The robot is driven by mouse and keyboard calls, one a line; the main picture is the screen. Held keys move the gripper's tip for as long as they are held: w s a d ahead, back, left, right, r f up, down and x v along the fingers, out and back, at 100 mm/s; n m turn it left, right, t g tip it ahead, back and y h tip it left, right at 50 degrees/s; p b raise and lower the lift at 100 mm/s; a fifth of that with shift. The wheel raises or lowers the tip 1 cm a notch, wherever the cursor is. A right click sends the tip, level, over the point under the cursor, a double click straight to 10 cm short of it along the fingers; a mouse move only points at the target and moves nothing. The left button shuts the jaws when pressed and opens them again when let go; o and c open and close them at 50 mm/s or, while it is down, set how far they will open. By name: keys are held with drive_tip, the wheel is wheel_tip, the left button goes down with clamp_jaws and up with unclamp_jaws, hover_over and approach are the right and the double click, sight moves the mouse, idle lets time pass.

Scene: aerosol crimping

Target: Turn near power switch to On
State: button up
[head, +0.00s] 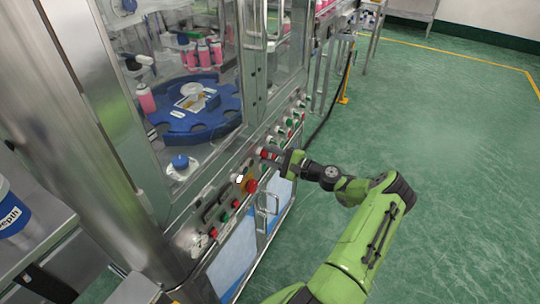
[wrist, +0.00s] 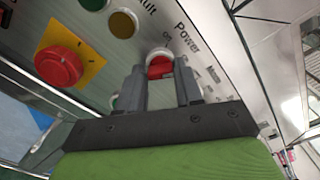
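The near power switch (wrist: 160,66) shows in the wrist view as a red knob in a pale ring, beside the printed words "Power" and "On". My gripper (wrist: 161,76) has its two grey fingers on either side of the red knob. A gap shows between the fingers, with the knob at their tips; whether they touch it I cannot tell. In the head view my gripper (head: 275,155) is at the machine's control panel (head: 222,196), and its fingers largely hide the switch there.
A red emergency button on a yellow plate (wrist: 65,60) lies left of my gripper in the wrist view, with a yellow button (wrist: 123,23) above. Other switches and handles line the panel. Glass doors enclose a blue star wheel (head: 200,122) and pink cans. Green floor (head: 450,120) at right is clear.

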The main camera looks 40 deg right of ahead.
drive_tip(key=o, duration=0.3)
drive_tip(key=v, duration=1.5)
drive_tip(key=shift+s+p, duration=0.4)
drive_tip(key=shift+p, duration=0.05)
drive_tip(key=shift+d, duration=0.15)
